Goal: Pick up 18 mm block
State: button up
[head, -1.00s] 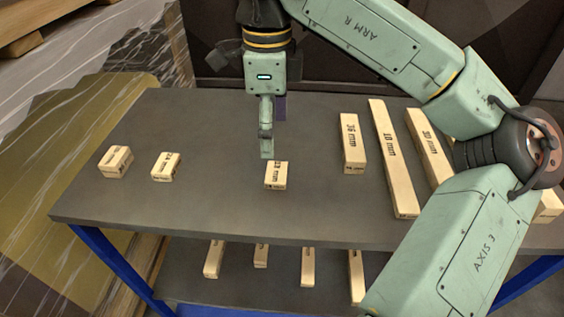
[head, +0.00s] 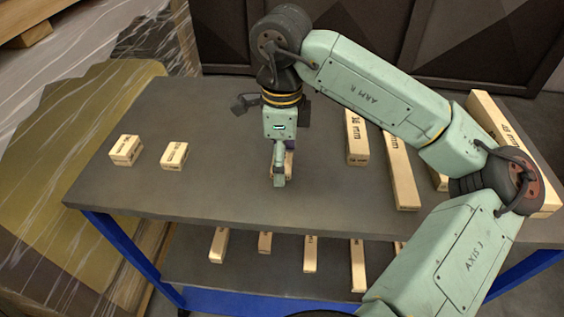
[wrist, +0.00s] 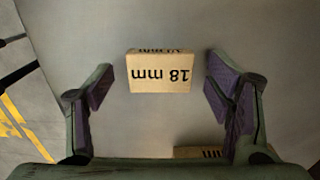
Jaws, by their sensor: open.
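The 18 mm block (wrist: 159,72) is a small pale wooden block with black lettering, seen upside down in the wrist view. It lies on the dark grey table top (head: 222,200). My gripper (wrist: 158,88) is open, with one purple-padded finger on each side of the block and a visible gap at both sides. In the head view, my gripper (head: 279,178) points down over the block (head: 289,163), and its fingers hide most of it.
Two small blocks (head: 125,150) (head: 174,156) stand to the left. Longer blocks (head: 357,140) (head: 402,175) lie to the right, partly behind my arm. Another block (wrist: 200,152) shows at the wrist view's bottom edge. A lower shelf (head: 270,280) holds several blocks.

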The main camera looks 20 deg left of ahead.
jog(key=c, duration=0.9)
jog(key=shift+r, duration=0.1)
jog(key=shift+c, duration=0.2)
